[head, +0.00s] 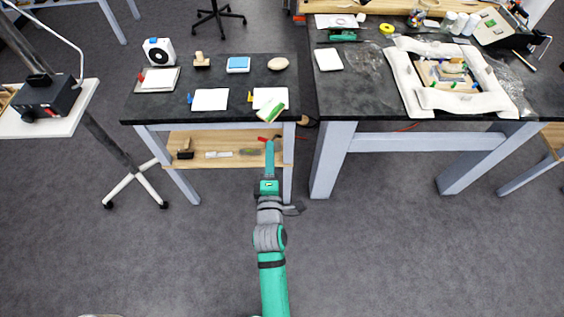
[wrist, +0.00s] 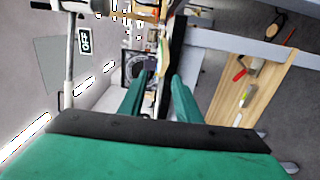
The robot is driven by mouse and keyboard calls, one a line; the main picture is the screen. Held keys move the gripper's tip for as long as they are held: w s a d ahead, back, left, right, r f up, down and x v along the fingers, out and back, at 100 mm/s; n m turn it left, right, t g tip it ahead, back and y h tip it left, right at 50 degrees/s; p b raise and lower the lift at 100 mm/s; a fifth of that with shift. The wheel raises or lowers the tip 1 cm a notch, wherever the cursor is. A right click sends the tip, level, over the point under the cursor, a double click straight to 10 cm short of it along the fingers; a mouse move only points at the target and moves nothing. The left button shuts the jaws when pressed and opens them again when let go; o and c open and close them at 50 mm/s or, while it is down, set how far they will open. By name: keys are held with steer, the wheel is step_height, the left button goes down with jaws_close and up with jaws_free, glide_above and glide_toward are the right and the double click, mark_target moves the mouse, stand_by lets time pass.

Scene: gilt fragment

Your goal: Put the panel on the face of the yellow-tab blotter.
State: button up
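The yellow-tab blotter (head: 262,94) is a white sheet near the front right of the small dark table, its yellow tab at its left edge. A pale slab with green edges (head: 271,112) lies tilted over its front corner and the table's front edge. This slab may be the panel; I cannot be sure. It seems to show edge-on beyond my fingers in the wrist view (wrist: 162,50). My gripper (head: 270,142) is in front of the table edge, apart from the slab. In the wrist view my gripper (wrist: 160,85) shows two green fingers apart with nothing clearly held.
A blue-tab blotter (head: 210,100) and a red-tab blotter (head: 158,79) lie further left. A stamp-like block (head: 202,62), a blue-topped device (head: 238,64) and an oval stone (head: 278,64) stand behind. A wooden shelf (head: 225,140) with tools is below. A larger table (head: 345,100) adjoins right.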

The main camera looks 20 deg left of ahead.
steer(key=s+d+f+m+h, duration=0.1)
steer(key=s+d+f+m, duration=0.4)
steer(key=s, duration=0.4)
steer(key=s+d+r+m+h, duration=0.1)
steer(key=s+d+m, duration=0.2)
steer(key=s+m, duration=0.2)
steer(key=s+d+r+m+g+h, duration=0.1)
steer(key=s+d+m, duration=0.3)
steer(key=s, duration=0.7)
steer(key=s+d+r+m+g+h, duration=0.1)
steer(key=s+d+m+h, duration=0.1)
steer(key=s+d+m, duration=0.2)
steer(key=s+m, duration=0.2)
steer(key=s, duration=0.2)
steer(key=shift+r+m, duration=0.25)
steer(key=shift+m, duration=0.05)
steer(key=shift+s+r, duration=0.15)
steer(key=shift+s, duration=0.15)
steer(key=c, duration=0.4)
steer(key=shift+m, duration=0.3)
jaws_close()
